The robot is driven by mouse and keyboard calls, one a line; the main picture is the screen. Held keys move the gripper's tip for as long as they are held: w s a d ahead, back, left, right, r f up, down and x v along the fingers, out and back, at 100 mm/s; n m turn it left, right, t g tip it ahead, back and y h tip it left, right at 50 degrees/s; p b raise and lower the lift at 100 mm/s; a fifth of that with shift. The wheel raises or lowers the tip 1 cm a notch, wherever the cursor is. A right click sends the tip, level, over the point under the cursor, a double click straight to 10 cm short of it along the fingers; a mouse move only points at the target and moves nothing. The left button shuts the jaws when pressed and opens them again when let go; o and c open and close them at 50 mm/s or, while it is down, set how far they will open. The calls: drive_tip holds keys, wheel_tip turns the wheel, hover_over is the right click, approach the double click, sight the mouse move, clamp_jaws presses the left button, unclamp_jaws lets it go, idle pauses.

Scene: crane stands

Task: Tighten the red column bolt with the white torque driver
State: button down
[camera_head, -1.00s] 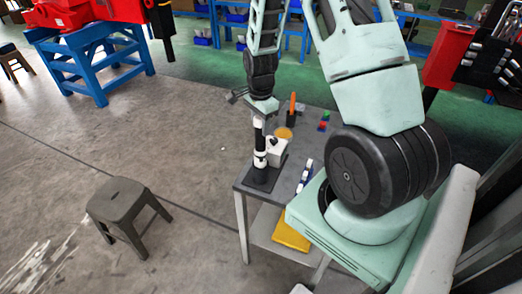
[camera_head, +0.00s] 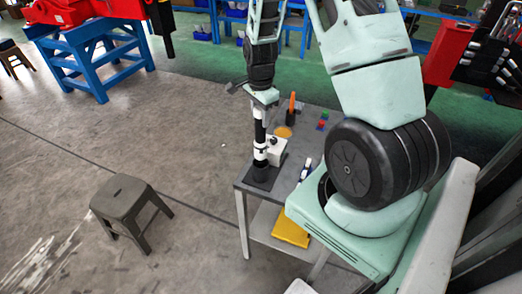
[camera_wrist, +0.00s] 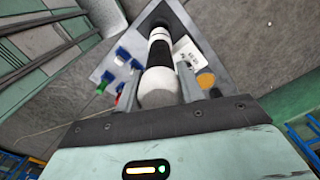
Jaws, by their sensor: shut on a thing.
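My gripper (camera_head: 263,101) is shut on the white torque driver (camera_wrist: 158,88), a white-and-black cylinder that hangs upright below it. In the head view the driver (camera_head: 260,130) stands over the dark base (camera_head: 262,176) on the small grey table. A white box (camera_head: 276,149) sits right beside it, and also shows in the wrist view (camera_wrist: 185,52). I cannot tell whether the driver's lower end touches the base; it is hidden or too small. I cannot make out the red column bolt in either view.
The grey table (camera_head: 296,158) carries an orange upright item (camera_head: 291,104), a yellow disc (camera_head: 284,132), coloured blocks (camera_head: 322,122) and blue-white pieces (camera_head: 306,169). A yellow item (camera_head: 291,230) lies on its shelf. A stool (camera_head: 122,198) stands left on open floor.

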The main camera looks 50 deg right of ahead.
drive_tip(key=shift+r+p, duration=1.5)
drive_tip(key=shift+r, duration=0.7)
